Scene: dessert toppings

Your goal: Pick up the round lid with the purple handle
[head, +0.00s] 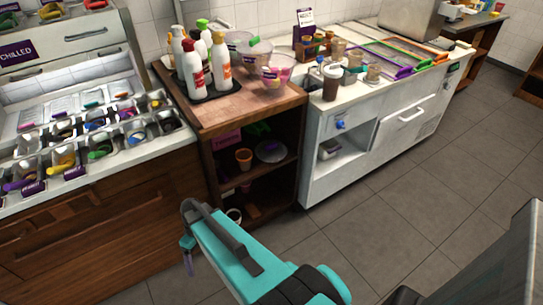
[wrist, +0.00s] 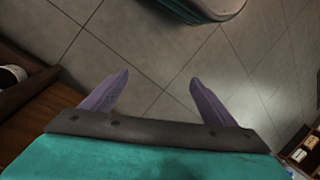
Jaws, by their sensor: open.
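A pale, see-through round lid (head: 270,152) lies on the inner shelf of the wooden cabinet in the head view, with a small purple spot at its middle that looks like a handle. It lies to the right of an orange cup. My gripper (head: 188,250) is in front of the cabinet, over the floor, well apart from the lid. In the wrist view my gripper (wrist: 160,78) has its two purple fingers spread wide with only floor tiles between them. The lid is not seen in the wrist view.
The wooden cabinet (head: 203,150) has an open front. The orange cup (head: 244,158) stands on the same shelf. Above, squeeze bottles (head: 192,65) and a clear tub (head: 277,72) stand on the counter. The floor (head: 370,220) to the right is clear.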

